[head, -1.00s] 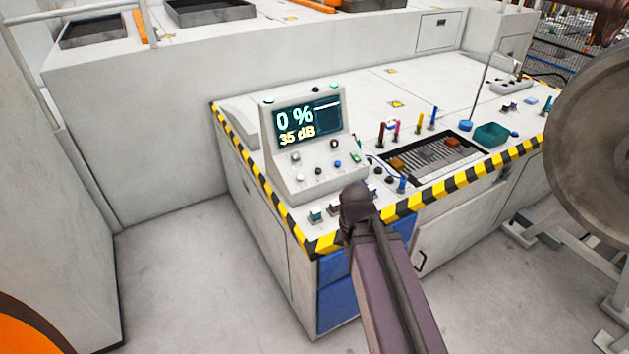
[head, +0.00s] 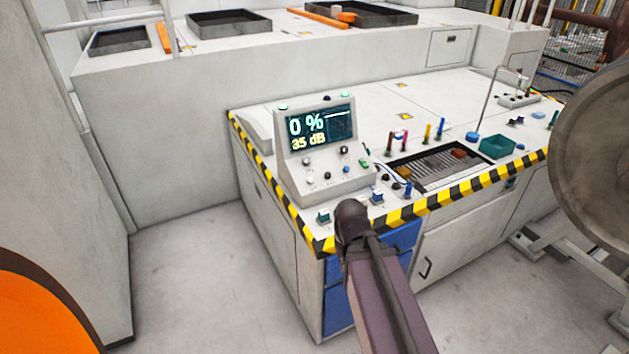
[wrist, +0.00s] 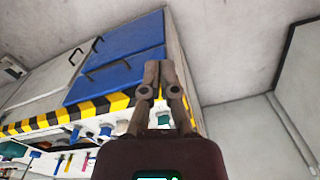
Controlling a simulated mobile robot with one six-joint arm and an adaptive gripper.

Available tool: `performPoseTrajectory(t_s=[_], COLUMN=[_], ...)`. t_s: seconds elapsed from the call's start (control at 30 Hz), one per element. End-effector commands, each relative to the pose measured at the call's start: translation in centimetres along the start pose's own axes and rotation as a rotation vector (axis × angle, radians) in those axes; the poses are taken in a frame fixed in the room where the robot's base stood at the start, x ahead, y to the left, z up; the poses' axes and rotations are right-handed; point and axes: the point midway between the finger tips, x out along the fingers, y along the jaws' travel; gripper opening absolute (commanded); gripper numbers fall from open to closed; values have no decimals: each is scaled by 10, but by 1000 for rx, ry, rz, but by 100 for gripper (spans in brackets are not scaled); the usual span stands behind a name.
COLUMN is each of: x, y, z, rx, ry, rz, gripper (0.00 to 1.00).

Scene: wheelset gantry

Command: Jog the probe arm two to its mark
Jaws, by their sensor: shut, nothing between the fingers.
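A grey control console (head: 325,182) stands on the bench's near left corner. Its screen (head: 321,128) reads "0 %" and "35 dB". Small knobs and buttons are on its sloped face. Teal and blue switches (head: 323,216) sit on the bench in front of it. I cannot tell which control or part belongs to probe arm two. My gripper shows in the wrist view (wrist: 158,66), its fingers together and empty, over the bench's front corner by the blue drawers. In the head view my dark arm reaches toward this corner and hides part of the front edge; the fingers cannot be made out.
The bench edge has a yellow-black stripe (head: 470,187). A slatted recess (head: 435,168), upright coloured pens (head: 428,131) and a teal bin (head: 498,147) are to the right. A large wheel (head: 605,150) stands at far right. Floor (head: 190,265) left of the bench is clear.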

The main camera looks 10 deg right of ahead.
Motion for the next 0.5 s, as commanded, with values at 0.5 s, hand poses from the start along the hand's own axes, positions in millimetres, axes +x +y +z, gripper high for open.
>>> performPoseTrajectory(t_s=[0.5], x=[14], y=[-29], z=[-78], rx=[-21], ry=[159], rz=[-142], gripper=[0])
